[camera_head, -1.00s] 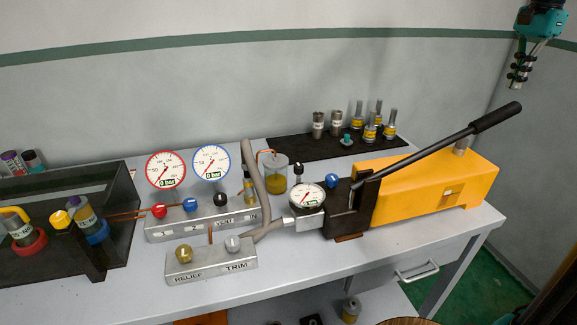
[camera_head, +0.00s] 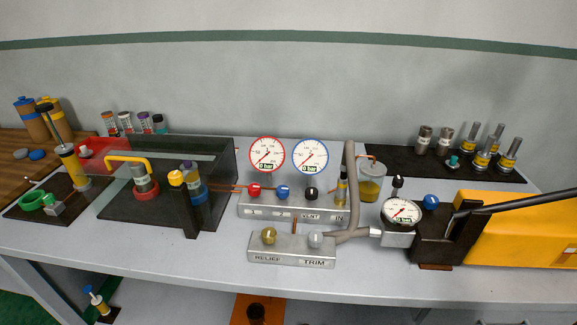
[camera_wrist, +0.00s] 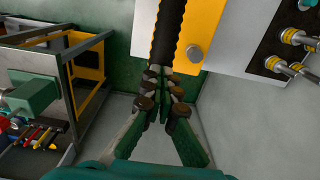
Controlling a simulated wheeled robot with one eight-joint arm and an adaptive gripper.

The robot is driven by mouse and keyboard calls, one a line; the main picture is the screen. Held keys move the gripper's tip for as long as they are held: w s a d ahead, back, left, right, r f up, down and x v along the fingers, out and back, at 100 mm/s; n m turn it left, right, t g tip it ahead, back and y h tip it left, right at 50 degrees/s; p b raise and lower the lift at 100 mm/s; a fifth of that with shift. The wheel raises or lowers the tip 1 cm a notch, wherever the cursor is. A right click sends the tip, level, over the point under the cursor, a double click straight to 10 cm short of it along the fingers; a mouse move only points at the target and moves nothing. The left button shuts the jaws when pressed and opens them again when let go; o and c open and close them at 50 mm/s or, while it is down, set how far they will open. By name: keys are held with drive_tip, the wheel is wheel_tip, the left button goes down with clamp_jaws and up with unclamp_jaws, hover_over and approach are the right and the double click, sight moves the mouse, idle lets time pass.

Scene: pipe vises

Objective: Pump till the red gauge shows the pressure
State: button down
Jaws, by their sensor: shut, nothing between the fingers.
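The red-rimmed gauge (camera_head: 267,154) stands over the valve block (camera_head: 290,211) in the head view, its display reading 0 bar. The blue-rimmed gauge (camera_head: 310,156) beside it also reads 0 bar. The yellow hand pump (camera_head: 520,235) is at the right, its black lever (camera_head: 520,200) slanting up to the right and cut off by the frame edge. A small gauge (camera_head: 401,212) sits at the pump's front. In the wrist view my gripper (camera_wrist: 163,88) is shut and empty, near the black lever grip (camera_wrist: 167,35) above the yellow pump body (camera_wrist: 203,30). I cannot tell whether they touch.
Red (camera_head: 254,190), blue (camera_head: 282,192) and black (camera_head: 311,193) knobs top the valve block. The front block has a RELIEF knob (camera_head: 268,236) and a TRIM knob (camera_head: 315,239). A dark mat (camera_head: 400,160) holds several fittings. A dark guarded box (camera_head: 120,205) stands left.

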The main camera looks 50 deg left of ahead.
drive_tip(key=shift+w+d+f, duration=0.2)
drive_tip(key=shift+f, duration=0.65)
drive_tip(key=shift+w+d+f, duration=0.15)
drive_tip(key=shift+f, duration=0.7)
drive_tip(key=shift+w+d+f, duration=0.2)
drive_tip(key=shift+f, duration=0.65)
drive_tip(key=f, duration=0.4)
drive_tip(key=shift+w+d+f, duration=0.3)
drive_tip(key=shift+w+d, duration=0.05)
drive_tip(key=shift+w+d+f, duration=0.1)
drive_tip(key=shift+f, duration=1.05)
drive_tip(key=shift+d+f, duration=0.1)
drive_tip(key=shift+f, duration=1.05)
